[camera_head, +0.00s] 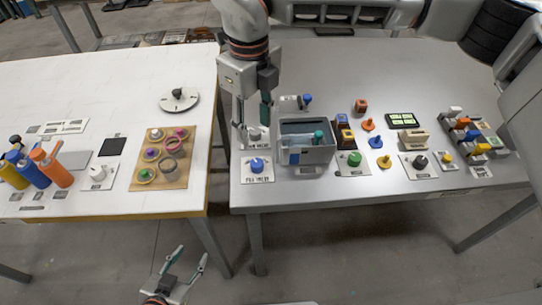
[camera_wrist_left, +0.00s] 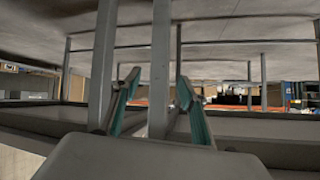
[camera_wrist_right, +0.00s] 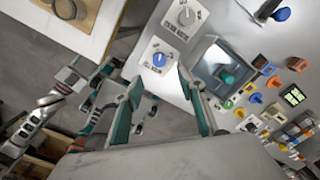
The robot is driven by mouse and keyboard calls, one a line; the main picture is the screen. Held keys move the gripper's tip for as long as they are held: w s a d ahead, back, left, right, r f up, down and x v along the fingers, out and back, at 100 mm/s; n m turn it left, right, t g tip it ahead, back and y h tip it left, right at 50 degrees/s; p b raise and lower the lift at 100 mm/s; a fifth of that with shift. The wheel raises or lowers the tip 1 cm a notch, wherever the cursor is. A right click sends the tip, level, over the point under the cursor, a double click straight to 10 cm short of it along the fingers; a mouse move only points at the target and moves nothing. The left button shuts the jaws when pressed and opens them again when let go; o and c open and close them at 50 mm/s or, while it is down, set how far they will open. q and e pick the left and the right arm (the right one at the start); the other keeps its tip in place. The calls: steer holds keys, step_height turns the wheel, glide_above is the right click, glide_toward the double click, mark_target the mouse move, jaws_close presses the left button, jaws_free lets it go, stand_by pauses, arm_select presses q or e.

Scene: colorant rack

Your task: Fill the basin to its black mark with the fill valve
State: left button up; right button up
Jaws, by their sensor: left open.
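The fill valve (camera_head: 257,165) is a blue knob on a white labelled plate at the grey table's left front; it also shows in the right wrist view (camera_wrist_right: 159,59). The basin (camera_head: 307,156) is a grey open box right of it, with a teal-green item inside; it also shows in the right wrist view (camera_wrist_right: 207,58). I cannot make out its black mark or water level. My right gripper (camera_head: 253,124) is open and empty, pointing down near the valves; its fingers (camera_wrist_right: 160,78) are apart. My left gripper (camera_head: 190,258) is open and empty, low in front of the tables.
A second valve with a grey knob (camera_wrist_right: 186,17) sits behind the fill valve. A blue-handled lever (camera_head: 307,98) stands behind the basin. Several coloured knobs and blocks fill the table to the right. The white table (camera_head: 100,85) at left holds bottles (camera_head: 52,168) and a wooden ring board (camera_head: 176,184).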

mark_target(257, 162)
step_height(257, 162, down, 5)
steer(key=m+b, duration=0.4)
steer(key=b, duration=0.1)
steer(key=shift+w+m, duration=0.15)
steer(key=shift+m, duration=0.15)
steer(key=shift+f+m+b, duration=0.2)
steer(key=shift+m+b, duration=0.25)
steer(key=shift+m, duration=0.25)
steer(key=shift+f, duration=0.4)
step_height(257, 162, down, 6)
steer(key=shift+f+b, duration=0.15)
steer(key=shift+b, duration=0.55)
steer(key=c, duration=1.1)
arm_select(q)
steer(key=f, duration=0.5)
steer(key=shift+w, duration=0.35)
arm_select(e)
steer(key=shift+c, duration=0.2)
